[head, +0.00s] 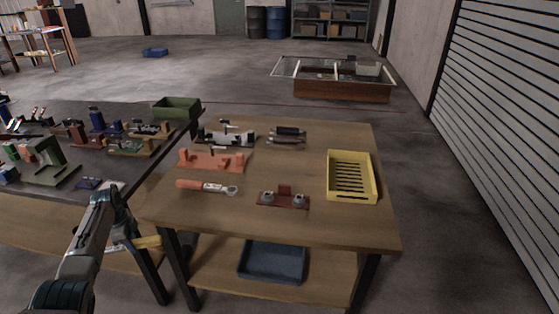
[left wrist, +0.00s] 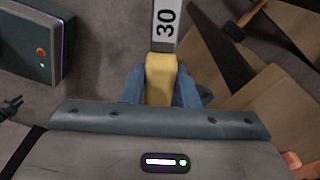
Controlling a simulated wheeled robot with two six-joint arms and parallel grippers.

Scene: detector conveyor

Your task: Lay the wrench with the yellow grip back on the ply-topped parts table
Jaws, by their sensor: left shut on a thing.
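My left gripper (head: 128,243) is shut on the yellow grip of the wrench (head: 147,242). In the head view the gripper and wrench are at the lower left, in front of the near left corner of the ply-topped parts table (head: 335,225), off its top. In the left wrist view the yellow grip (left wrist: 160,82) sits between the two blue-grey fingers (left wrist: 160,92), and a grey shank marked "30" runs away from it. The wrench's far end is out of that view. My right gripper is not in view.
On the table are an orange-handled wrench (head: 207,187), an orange fixture (head: 210,160), a red-brown block (head: 283,197), metal parts (head: 287,137) and a yellow slotted tray (head: 352,197). The front right top is bare. A dark bench (head: 95,180) with several fixtures adjoins on the left.

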